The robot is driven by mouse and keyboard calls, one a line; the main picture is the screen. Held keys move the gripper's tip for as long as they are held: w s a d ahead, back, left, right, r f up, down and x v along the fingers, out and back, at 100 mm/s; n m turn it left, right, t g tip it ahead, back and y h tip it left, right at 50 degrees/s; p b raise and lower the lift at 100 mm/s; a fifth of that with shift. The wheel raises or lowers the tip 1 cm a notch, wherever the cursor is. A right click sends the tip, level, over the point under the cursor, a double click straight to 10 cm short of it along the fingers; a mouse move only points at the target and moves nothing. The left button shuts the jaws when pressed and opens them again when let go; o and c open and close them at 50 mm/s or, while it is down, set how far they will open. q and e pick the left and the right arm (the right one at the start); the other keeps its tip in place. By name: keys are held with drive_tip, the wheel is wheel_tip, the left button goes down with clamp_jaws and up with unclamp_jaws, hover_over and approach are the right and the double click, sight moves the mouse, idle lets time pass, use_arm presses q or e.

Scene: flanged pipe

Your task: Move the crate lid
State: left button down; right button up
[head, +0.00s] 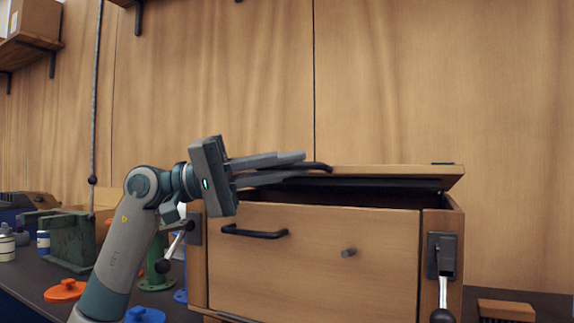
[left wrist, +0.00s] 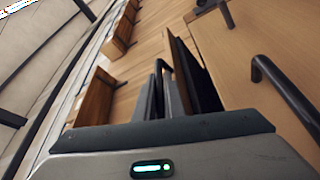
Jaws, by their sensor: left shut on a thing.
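The exact contact is partly hidden by the fingers. My right gripper is out of view.
A metal latch with a lever (head: 445,265) is on the crate's right front. A brush-like wooden block (head: 506,310) lies to the right. A green bracket (head: 70,238), an orange flange (head: 65,290) and a blue flange (head: 146,315) stand at left. Above the crate is free room.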

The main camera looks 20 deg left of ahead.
use_arm(q)
drive_tip(key=shift+s, duration=0.1)
drive_tip(key=c, duration=2.1)
unclamp_jaws()
drive_tip(key=shift+v, duration=8.7)
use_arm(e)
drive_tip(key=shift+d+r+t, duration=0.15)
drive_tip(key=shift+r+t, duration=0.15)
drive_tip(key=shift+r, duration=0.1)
use_arm(q)
drive_tip(key=shift+s, duration=0.1)
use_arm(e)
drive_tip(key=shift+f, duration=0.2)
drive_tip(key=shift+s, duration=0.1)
